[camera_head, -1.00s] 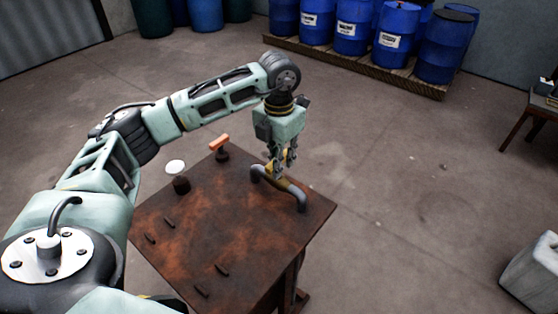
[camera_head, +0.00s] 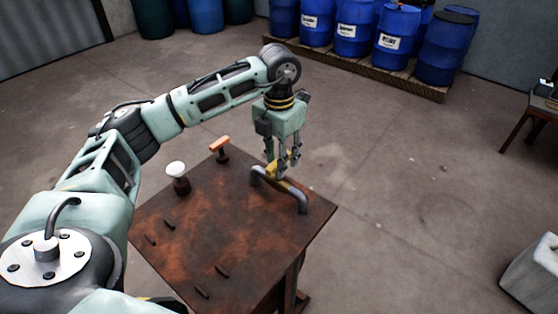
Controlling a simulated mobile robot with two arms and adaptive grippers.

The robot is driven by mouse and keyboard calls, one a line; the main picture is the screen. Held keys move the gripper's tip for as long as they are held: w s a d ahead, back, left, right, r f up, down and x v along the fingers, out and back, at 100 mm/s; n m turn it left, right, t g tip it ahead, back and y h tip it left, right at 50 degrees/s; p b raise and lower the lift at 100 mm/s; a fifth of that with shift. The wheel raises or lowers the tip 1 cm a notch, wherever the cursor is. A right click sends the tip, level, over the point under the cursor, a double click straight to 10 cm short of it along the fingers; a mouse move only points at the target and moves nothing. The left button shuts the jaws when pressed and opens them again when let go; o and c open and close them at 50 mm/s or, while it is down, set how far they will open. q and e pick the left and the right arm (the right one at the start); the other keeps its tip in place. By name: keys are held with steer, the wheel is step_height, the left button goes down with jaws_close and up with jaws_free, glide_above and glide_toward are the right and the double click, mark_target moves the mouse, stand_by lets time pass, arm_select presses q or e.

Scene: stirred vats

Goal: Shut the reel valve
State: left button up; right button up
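A bent grey pipe (camera_head: 299,199) stands up from the rusty table (camera_head: 215,245) near its back right edge. A yellow valve handle (camera_head: 273,171) is on the pipe's upper run; fingers partly hide it. My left gripper (camera_head: 283,166) points down just above and behind the handle, with its fingers apart. I cannot tell whether a finger touches the handle. No label shows which fitting is the reel valve. My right gripper is not in view.
An orange-topped fitting (camera_head: 220,143) and a white-topped knob (camera_head: 176,169) stand at the table's back left. Blue barrels (camera_head: 353,28) on a pallet are far behind.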

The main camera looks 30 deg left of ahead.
arm_select(q)
step_height(320, 180, up, 10)
steer(key=shift+r, duration=0.15)
stand_by(0.7)
